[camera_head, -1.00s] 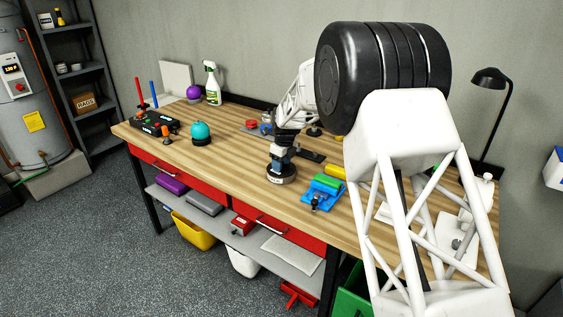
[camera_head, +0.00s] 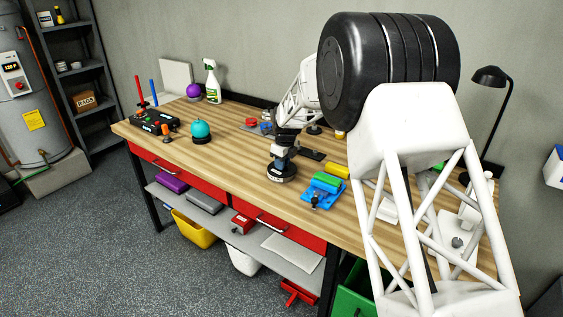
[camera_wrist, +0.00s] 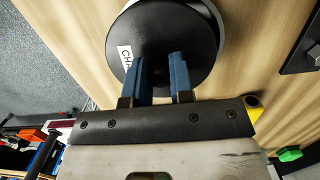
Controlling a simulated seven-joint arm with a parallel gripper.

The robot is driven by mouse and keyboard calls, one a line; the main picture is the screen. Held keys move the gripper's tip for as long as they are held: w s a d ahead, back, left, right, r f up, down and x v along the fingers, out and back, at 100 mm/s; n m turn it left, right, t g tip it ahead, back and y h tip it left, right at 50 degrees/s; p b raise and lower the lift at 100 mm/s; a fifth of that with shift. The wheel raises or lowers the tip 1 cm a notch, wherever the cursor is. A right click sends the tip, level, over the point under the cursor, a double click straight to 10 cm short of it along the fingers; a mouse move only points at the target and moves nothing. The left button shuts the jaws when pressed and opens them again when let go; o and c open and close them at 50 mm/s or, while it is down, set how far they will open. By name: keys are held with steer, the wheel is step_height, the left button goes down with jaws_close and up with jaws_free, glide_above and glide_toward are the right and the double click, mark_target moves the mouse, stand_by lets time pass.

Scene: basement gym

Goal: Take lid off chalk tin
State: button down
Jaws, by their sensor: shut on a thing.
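The chalk tin (camera_head: 282,174) is a low, dark round tin on the wooden workbench, near the middle. In the wrist view its round black lid (camera_wrist: 185,75) fills the upper middle, with a white label partly hidden by a finger. A pale edge shows beyond the lid's right side. My gripper (camera_head: 283,153) reaches down over the tin from above. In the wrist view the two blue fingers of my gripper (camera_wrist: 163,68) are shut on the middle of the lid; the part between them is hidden. I cannot tell whether the lid is clear of the tin.
A blue holder (camera_head: 322,191) with a green bar stands to the right of the tin, close by. A teal ball (camera_head: 201,130), a black control box (camera_head: 154,122) and a spray bottle (camera_head: 212,82) stand further left. Bare wood (camera_head: 235,150) lies left of the tin.

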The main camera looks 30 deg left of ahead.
mark_target(283, 173)
steer(key=shift+s+d, duration=1.3)
steer(key=c, duration=0.9)
jaws_free()
steer(key=shift+d+r, duration=0.25)
steer(key=shift+r, duration=1.7)
steer(key=shift+d+r, duration=0.2)
steer(key=shift+r, duration=1.7)
